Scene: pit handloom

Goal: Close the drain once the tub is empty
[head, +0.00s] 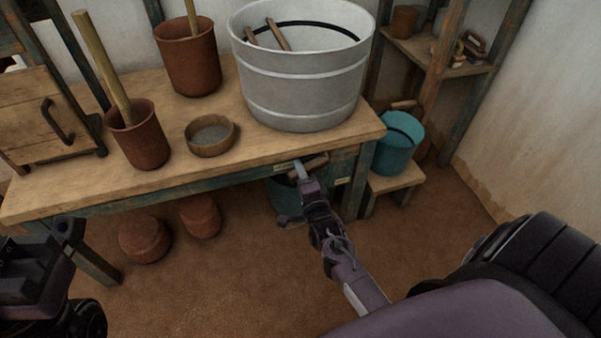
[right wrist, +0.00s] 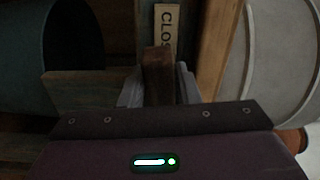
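The grey metal tub (head: 305,85) stands on the wooden table; its floor is hidden from me, and a dark line runs around its inner wall. A wooden drain handle (head: 312,163) sticks out under the table's front edge. My right gripper (head: 299,172) is at this handle. In the right wrist view the handle (right wrist: 157,75) lies between the two fingers, which appear to press on its sides.
A teal bucket (head: 398,145) stands on a low stool (head: 398,181) at right. A dark teal vessel (head: 284,196) is under the table, beside my right gripper. Clay pots (head: 140,135) and a shallow bowl (head: 211,135) stand on the table. The front floor is open.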

